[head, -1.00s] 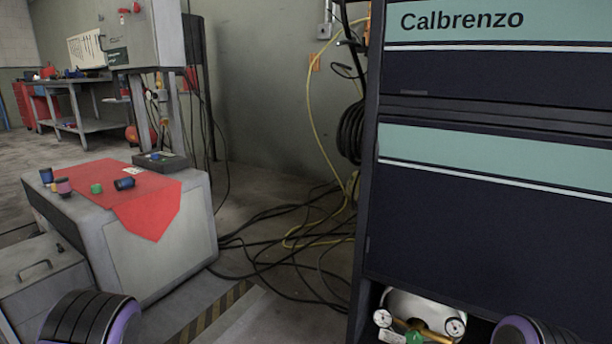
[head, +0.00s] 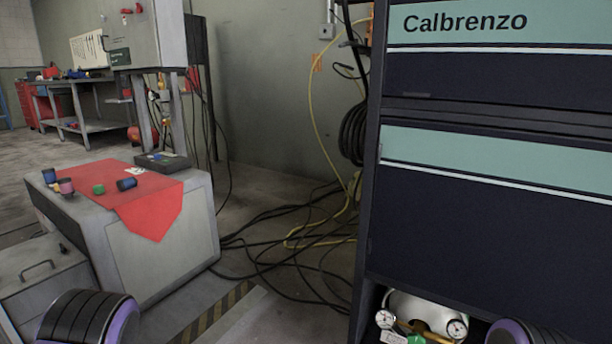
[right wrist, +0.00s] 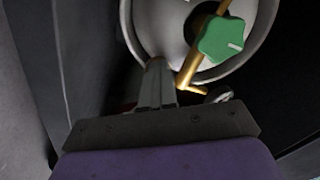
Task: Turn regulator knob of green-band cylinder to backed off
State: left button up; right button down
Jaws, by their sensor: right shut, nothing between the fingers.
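The pale cylinder (head: 408,304) lies in the low opening of the dark cabinet, at the bottom right of the head view. Two round white gauges, left (head: 385,319) and right (head: 457,328), and a brass regulator are in front of it. The green knob (head: 416,339) is cut by the lower picture edge. In the right wrist view the lobed green knob (right wrist: 221,40) has a white mark pointing right. My right gripper (right wrist: 156,66) is shut and empty, left of and below the knob, apart from it in the picture. No coloured band is clearly visible. My left gripper is out of view.
The dark cabinet (head: 480,245) fills the right side; its frame stands close beside my right gripper. A grey bench (head: 165,260) with a red cloth and several small pots stands at left. Black and yellow cables (head: 285,240) lie on the floor between.

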jog(key=shift+d+f, duration=0.35)
jog(key=shift+d, duration=0.2)
jog(key=shift+s+d+f+h, duration=0.25)
jog(key=shift+d+f+h, duration=0.05)
jog(key=shift+d+f, duration=0.1)
jog(key=shift+a+f, duration=0.2)
jog(key=shift+f, duration=0.1)
jog(key=p+v, duration=0.2)
jog(key=v, duration=0.4)
jog(key=shift+a+p, duration=0.3)
jog(key=shift+a, duration=0.05)
jog(key=shift+w+r, duration=0.1)
jog(key=shift+r, duration=0.05)
